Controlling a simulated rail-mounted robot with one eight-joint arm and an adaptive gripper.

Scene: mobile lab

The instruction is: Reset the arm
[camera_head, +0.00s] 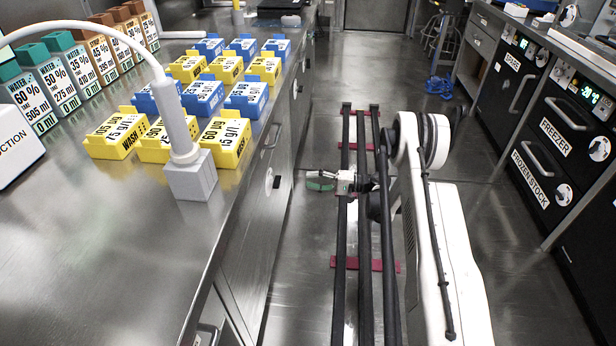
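My white arm (440,220) stands over the dark rails (365,230) in the aisle. Its wrist reaches left, below the level of the left bench top. My gripper (318,180) points left toward the bench's cabinet fronts, apart from them over the floor. It is small in this view, with a grey finger part and a green patch at its end. I cannot tell whether the fingers are apart or closed, or whether anything is between them.
The left steel bench (110,250) holds blue and yellow labelled boxes (203,98), several labelled bottles (55,80) and a suction tool (180,130) on a grey block. Black freezers (565,130) line the right. Blue coiled cable (438,87) lies on the floor behind.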

